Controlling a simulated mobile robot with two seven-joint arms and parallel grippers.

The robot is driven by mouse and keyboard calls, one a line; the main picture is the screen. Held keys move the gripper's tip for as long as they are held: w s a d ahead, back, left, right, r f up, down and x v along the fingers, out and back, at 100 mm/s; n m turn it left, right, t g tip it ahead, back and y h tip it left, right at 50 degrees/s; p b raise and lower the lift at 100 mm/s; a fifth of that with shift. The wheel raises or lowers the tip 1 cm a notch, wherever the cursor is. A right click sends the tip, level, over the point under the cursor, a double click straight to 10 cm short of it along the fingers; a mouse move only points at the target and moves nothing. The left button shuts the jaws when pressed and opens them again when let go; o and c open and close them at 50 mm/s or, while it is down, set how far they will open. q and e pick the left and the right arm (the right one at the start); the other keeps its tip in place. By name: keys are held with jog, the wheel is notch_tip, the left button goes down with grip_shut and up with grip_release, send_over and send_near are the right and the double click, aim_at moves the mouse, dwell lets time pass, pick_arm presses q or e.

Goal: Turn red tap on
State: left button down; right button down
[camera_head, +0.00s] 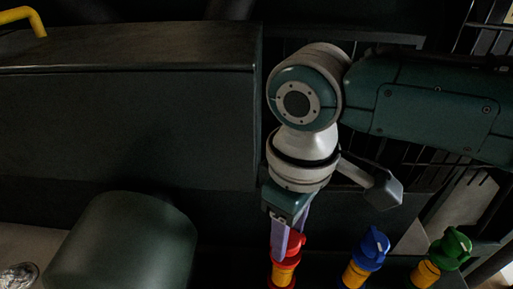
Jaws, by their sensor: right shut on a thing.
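The red tap (285,268) stands upright at the bottom centre of the head view, with a red top and a yellow band lower down. My right gripper (287,240) reaches down from above, its pale fingers shut on the red top of the tap. The fingers cover part of that top. My left gripper does not show.
A blue tap (371,248) and a green tap (451,248), both with yellow bodies, stand to the right of the red one. A large dark box-like block (130,110) fills the left. A dark rounded cylinder (125,245) is below it. A yellow pipe (30,17) shows top left.

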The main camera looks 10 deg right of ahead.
jog(key=n+p, duration=0.1)
jog(key=n, duration=0.2)
jog(key=shift+r+n, duration=0.1)
jog(key=shift+n, duration=0.2)
jog(key=n+p, duration=0.1)
jog(key=n, duration=0.2)
jog(key=shift+n, duration=0.3)
jog(key=n, duration=0.4)
jog(key=shift+n, duration=2.1)
jog(key=shift+c, duration=1.9)
grip_release()
